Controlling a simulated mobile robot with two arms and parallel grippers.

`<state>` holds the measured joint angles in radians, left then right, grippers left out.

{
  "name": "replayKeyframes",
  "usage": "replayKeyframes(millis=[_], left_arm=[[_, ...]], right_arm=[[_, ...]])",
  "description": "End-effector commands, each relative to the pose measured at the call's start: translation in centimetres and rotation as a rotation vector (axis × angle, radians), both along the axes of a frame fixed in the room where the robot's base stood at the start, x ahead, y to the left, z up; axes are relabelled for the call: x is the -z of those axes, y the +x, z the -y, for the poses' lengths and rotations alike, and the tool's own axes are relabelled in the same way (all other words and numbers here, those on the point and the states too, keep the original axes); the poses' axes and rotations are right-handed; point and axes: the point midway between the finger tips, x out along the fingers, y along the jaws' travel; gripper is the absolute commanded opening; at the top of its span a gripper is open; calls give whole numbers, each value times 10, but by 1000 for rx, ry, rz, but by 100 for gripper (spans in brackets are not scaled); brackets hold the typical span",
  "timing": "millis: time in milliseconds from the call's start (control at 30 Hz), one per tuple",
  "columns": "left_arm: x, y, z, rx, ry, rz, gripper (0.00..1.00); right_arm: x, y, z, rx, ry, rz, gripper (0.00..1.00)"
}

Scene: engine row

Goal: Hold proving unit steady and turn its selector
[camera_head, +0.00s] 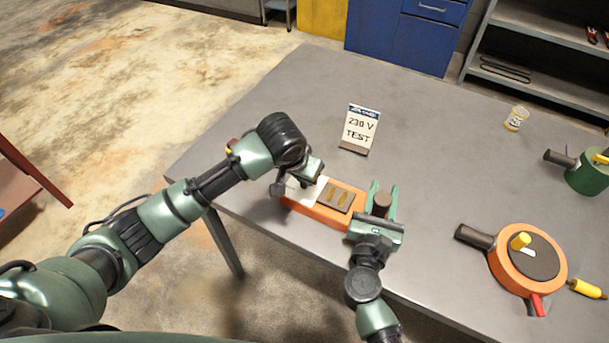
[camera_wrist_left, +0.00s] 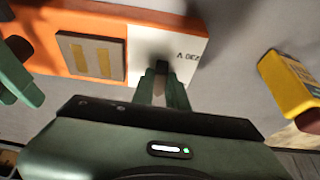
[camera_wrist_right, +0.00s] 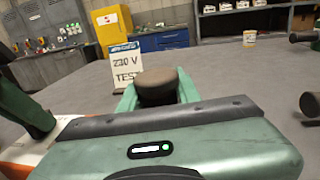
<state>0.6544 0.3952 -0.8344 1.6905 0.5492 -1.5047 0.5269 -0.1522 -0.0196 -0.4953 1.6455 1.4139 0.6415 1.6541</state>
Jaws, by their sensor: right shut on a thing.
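The proving unit (camera_head: 313,212) is a long orange block near the table's front edge. It carries a brown pad with two yellowish strips (camera_head: 340,196) and a white panel (camera_wrist_left: 184,50) with partly hidden lettering. My right gripper (camera_head: 383,200) is shut on the dark round post (camera_head: 382,205) at the unit's right end, which also shows in the right wrist view (camera_wrist_right: 155,87). My left gripper (camera_wrist_left: 161,80) is over the white panel, its fingers close together at a small dark part (camera_wrist_left: 154,62), perhaps the selector. Whether they touch it is unclear. In the head view my left wrist covers this end.
A "230 V TEST" sign (camera_head: 360,129) stands behind the unit. A yellow object (camera_wrist_left: 288,82) lies beyond its white end. An orange round device (camera_head: 510,275) with a dark handle, a small jar (camera_head: 516,118) and a green device (camera_head: 586,172) are to the right. The middle table is clear.

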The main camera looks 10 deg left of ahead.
Motion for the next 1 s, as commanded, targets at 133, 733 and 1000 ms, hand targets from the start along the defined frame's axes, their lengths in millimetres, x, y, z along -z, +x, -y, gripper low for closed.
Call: replayKeyframes(millis=[133, 733, 1000], left_arm=[[0, 0, 0, -1, 1, 0, 0], [-1, 0, 3, -277, -2, 1, 0], [-1, 1, 4, -487, -1, 0, 0]], right_arm=[[-1, 0, 0, 1, 1, 2, 0], [-1, 0, 0, 1, 0, 2, 0], [-1, 0, 0, 1, 1, 2, 0]])
